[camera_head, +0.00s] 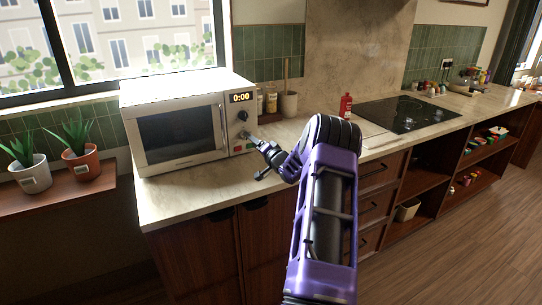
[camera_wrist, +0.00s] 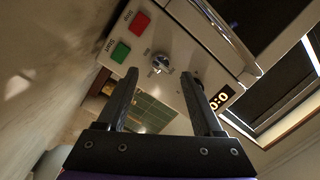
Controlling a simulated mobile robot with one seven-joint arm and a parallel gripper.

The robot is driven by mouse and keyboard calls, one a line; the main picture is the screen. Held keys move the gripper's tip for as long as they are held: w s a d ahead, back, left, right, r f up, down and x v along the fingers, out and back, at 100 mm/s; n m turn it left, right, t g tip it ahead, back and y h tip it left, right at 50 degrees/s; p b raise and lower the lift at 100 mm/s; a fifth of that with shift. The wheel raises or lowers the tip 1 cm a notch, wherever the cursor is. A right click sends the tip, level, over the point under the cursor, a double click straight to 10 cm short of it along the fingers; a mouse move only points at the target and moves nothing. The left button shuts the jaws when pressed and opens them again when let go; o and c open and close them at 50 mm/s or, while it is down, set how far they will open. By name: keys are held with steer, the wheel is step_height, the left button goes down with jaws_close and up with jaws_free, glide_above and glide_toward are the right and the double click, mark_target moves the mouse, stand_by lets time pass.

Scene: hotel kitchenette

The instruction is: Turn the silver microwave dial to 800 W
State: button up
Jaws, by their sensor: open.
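The white microwave (camera_head: 180,122) stands on the counter with its door shut and its display reading 0:00. In the wrist view, the silver dial (camera_wrist: 160,62) sits on the control panel with small markings around it, too small to read. My gripper (camera_wrist: 160,74) is open, with one finger on each side of the dial in that view; I cannot tell whether they touch it. In the head view, my gripper (camera_head: 254,141) is at the lower right of the panel, where it partly covers the dial area.
Red and green buttons (camera_wrist: 120,52) lie beside the dial in the wrist view. A black knob (camera_head: 243,115) is under the display. A utensil crock (camera_head: 288,104) and jars stand right of the microwave. Potted plants (camera_head: 82,164) are at left; a red bottle (camera_head: 346,106) stands near the cooktop.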

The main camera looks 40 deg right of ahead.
steer(key=s, duration=0.4)
steer(key=s+a, duration=0.1)
steer(key=s, duration=0.8)
steer(key=shift+s+a, duration=0.15)
steer(key=shift+a, duration=0.1)
